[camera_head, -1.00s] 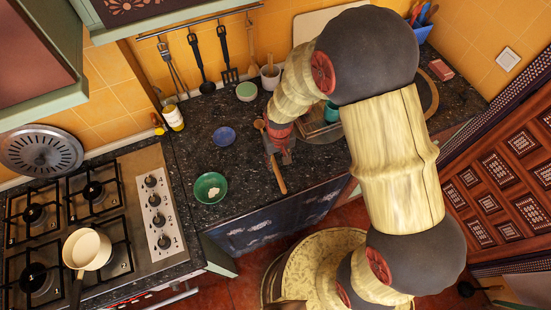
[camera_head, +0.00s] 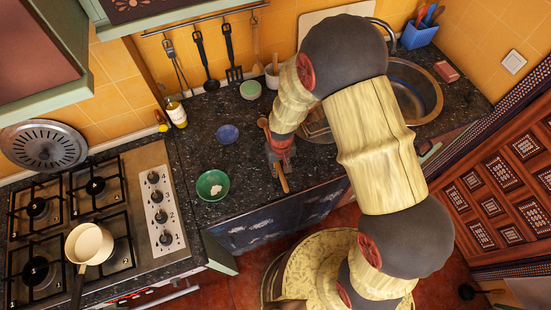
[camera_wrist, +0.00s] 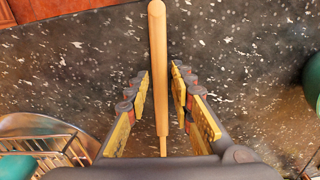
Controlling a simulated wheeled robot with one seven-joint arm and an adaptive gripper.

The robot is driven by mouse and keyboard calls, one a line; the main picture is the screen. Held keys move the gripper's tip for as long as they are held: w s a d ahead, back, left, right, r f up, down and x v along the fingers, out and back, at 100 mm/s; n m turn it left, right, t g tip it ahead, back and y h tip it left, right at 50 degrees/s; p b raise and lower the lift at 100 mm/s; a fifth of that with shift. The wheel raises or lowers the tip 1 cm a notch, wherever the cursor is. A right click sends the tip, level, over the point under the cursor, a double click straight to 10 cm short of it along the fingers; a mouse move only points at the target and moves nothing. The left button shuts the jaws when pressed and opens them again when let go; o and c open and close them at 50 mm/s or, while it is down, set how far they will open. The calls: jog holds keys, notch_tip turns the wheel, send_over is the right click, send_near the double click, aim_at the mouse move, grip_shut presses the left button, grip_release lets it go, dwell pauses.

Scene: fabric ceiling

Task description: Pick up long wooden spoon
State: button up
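The long wooden spoon lies on the dark speckled counter (camera_head: 240,178). In the head view its handle end (camera_head: 284,185) shows below my gripper (camera_head: 280,160), and its head (camera_head: 263,123) shows above; the middle is hidden by the gripper. In the wrist view the pale handle (camera_wrist: 158,45) runs upright between the two fingers of my gripper (camera_wrist: 160,85). The fingers are open, one on each side, with a gap to the handle on both sides. The spoon's head is out of the wrist view.
A green bowl (camera_head: 212,186) and a small blue bowl (camera_head: 228,134) stand left of my gripper. The sink (camera_head: 415,88) is to the right. A wire rack (camera_wrist: 45,143) shows at lower left in the wrist view. The stove (camera_head: 100,215) is at far left.

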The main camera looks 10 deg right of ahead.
grip_shut()
dwell(0.4)
